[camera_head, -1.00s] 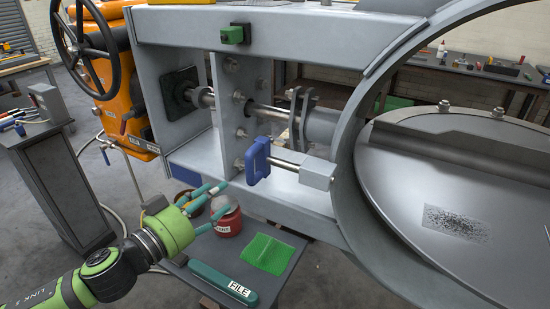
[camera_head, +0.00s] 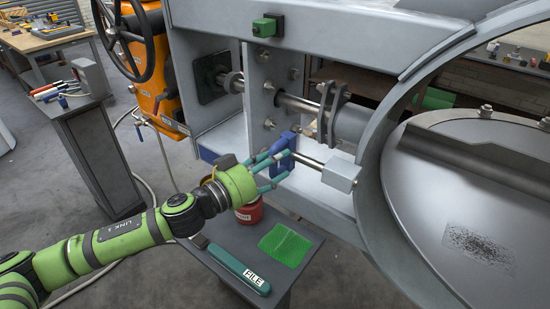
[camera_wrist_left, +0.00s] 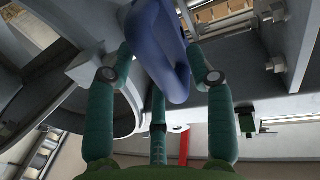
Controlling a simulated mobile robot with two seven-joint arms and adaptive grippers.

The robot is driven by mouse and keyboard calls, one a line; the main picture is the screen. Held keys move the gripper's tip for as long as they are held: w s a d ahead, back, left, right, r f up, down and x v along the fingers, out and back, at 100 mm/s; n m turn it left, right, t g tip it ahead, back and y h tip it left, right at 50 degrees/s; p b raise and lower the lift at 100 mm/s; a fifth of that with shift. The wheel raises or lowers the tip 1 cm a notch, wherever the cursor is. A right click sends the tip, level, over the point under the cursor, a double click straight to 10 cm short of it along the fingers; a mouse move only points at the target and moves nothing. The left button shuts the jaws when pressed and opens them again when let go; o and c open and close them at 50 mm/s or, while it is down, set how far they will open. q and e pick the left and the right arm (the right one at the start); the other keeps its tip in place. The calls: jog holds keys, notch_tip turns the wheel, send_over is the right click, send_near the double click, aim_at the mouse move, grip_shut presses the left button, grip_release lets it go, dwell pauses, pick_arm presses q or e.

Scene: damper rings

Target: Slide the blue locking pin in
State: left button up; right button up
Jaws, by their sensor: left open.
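The blue locking pin handle (camera_head: 284,150) stands out at the left end of a steel rod (camera_head: 307,161). The rod enters a grey block (camera_head: 341,174) on the damper frame. My left gripper (camera_head: 276,170) is open, with its teal fingers at the handle and partly covering it in the head view. In the left wrist view the blue handle (camera_wrist_left: 160,50) sits between the spread fingers (camera_wrist_left: 165,85). I cannot tell whether any finger touches it. My right gripper is not in view.
Below my left gripper, a small table holds a red tin (camera_head: 249,213), a green cloth (camera_head: 285,244) and a teal file case (camera_head: 238,268). The grey frame wall (camera_head: 259,95) stands close behind the handle. A large round damper disc (camera_head: 470,190) is at the right.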

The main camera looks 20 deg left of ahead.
aim_at(323, 173)
pick_arm(q)
jog(key=shift+w+d, duration=0.1)
jog(key=shift+w, duration=0.05)
grip_shut()
jog(key=s+d+p, duration=0.2)
jog(key=s+d, duration=0.1)
jog(key=d, duration=0.5)
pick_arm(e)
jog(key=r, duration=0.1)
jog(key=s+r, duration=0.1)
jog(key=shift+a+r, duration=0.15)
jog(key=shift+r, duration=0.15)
pick_arm(q)
jog(key=shift+s+d, duration=0.1)
jog(key=shift+d, duration=0.05)
grip_release()
jog(key=shift+d, duration=0.15)
